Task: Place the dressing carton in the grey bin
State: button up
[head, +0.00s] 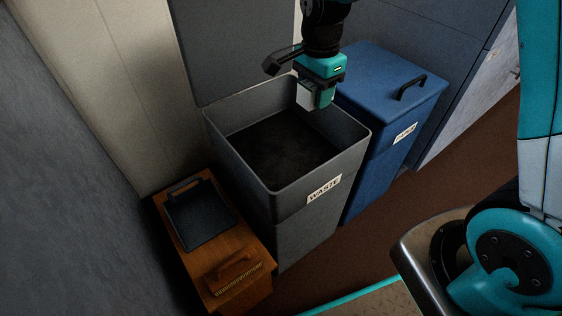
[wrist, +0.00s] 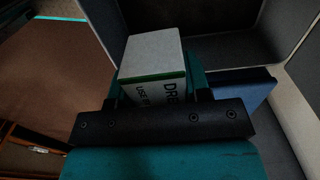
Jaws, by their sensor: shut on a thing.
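The dressing carton (head: 306,95) is a small pale box. In the wrist view the carton (wrist: 153,55) shows a plain whitish face, a green stripe and part of its dark lettering. My gripper (head: 318,97) is shut on it, and in the wrist view my gripper (wrist: 160,95) has a finger on either side of it. The grey bin (head: 300,222) is labelled WASTE and its lid (head: 232,45) stands open. In the head view the carton appears over the back right part of the bin's opening; its exact height above the rim is hard to tell.
A blue bin (head: 385,95) with a closed lid and black handle stands right of the grey bin. A wooden cabinet (head: 205,270) at the front left carries a dark dustpan (head: 198,215) and a brush (head: 233,272). Walls close off the back and left.

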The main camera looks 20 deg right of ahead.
aim_at(305, 162)
jog(key=f+b, duration=0.2)
jog(key=f, duration=0.4)
jog(key=f+b, duration=0.3)
jog(key=f, duration=0.4)
jog(key=f+b, duration=0.3)
jog(key=f, duration=0.4)
jog(key=shift+w+a+f, duration=0.1)
jog(key=shift+a, duration=0.15)
jog(key=shift+f, duration=0.15)
jog(key=o, duration=0.9)
